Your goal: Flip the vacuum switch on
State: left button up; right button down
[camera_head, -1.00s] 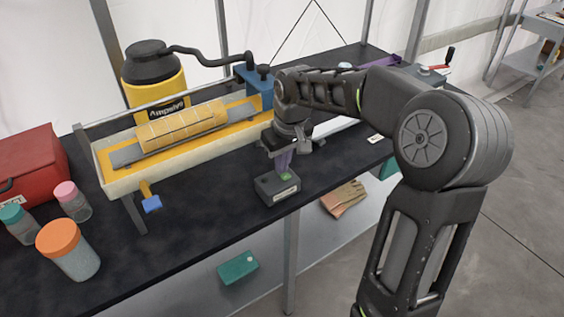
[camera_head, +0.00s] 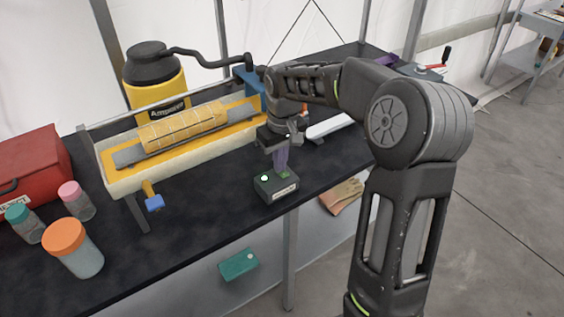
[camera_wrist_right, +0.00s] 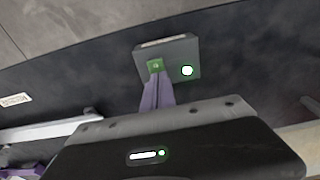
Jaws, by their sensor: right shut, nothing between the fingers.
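The vacuum switch is a small dark grey box (camera_head: 277,191) near the front edge of the black table; it also shows in the right wrist view (camera_wrist_right: 178,52). On its top are a green rocker (camera_wrist_right: 155,65) and a round lamp (camera_wrist_right: 187,71) that glows white-green. My right gripper (camera_head: 283,174) is shut and empty, its purple fingers pointing down at the green rocker. In the right wrist view the fingertips (camera_wrist_right: 157,79) are at the rocker's edge; I cannot tell whether they touch. My left gripper is not in view.
A yellow vacuum canister (camera_head: 155,85) with a black hose stands behind a cream tray (camera_head: 120,185) holding a yellow roll. A red case (camera_head: 30,165) and several lidded jars (camera_head: 75,250) are at the left. Bare tabletop (camera_head: 200,205) lies left of the box.

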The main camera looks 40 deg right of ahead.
aim_at(284, 174)
jog(key=shift+s+a+f, duration=0.2)
jog(key=shift+s+f, duration=0.05)
jog(key=shift+f, duration=0.5)
jog(key=shift+s+d, duration=0.1)
jog(key=shift+s, duration=0.25)
jog(key=shift+w+r, duration=0.1)
jog(key=shift+r, duration=0.35)
notch_tip(284, 174, up, 5)
jog(key=p, duration=0.3)
jog(key=shift+w+d+f+p, duration=0.1)
jog(key=shift+d+f+p, duration=0.05)
jog(key=shift+p, duration=0.15)
notch_tip(284, 174, up, 10)
jog(key=b, duration=0.1)
jog(key=shift+s+b, duration=0.35)
jog(key=shift+s, duration=0.1)
jog(key=shift+f, duration=0.1)
